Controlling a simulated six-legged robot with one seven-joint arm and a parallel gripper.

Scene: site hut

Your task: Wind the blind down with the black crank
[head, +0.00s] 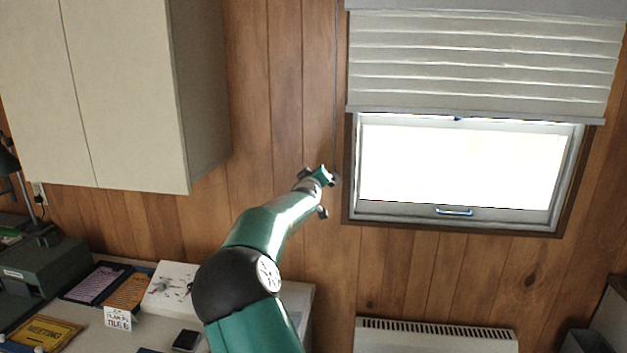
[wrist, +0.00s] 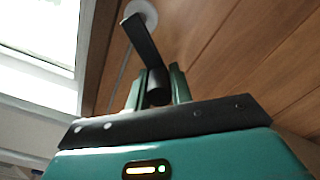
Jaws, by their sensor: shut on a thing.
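The pale pleated blind (head: 485,62) hangs over the upper part of the window (head: 455,165). Its bottom bar (head: 480,114) lies level with the top of the bright pane, and the pane below is uncovered. The black crank (wrist: 143,42) shows in the wrist view, its arm slanting from a round white wall mount (wrist: 143,12) down to a dark handle. My gripper (wrist: 157,88) is shut on that handle, one green finger on each side. In the head view my gripper (head: 327,178) is at the wall just left of the window frame, and it mostly hides the crank.
A thin cord (head: 336,85) runs up the wall above the crank. A cabinet (head: 125,95) hangs at the left, above a desk with papers, a box (head: 170,288) and a phone (head: 186,341). A heater (head: 435,336) stands below the window. The wall between is clear.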

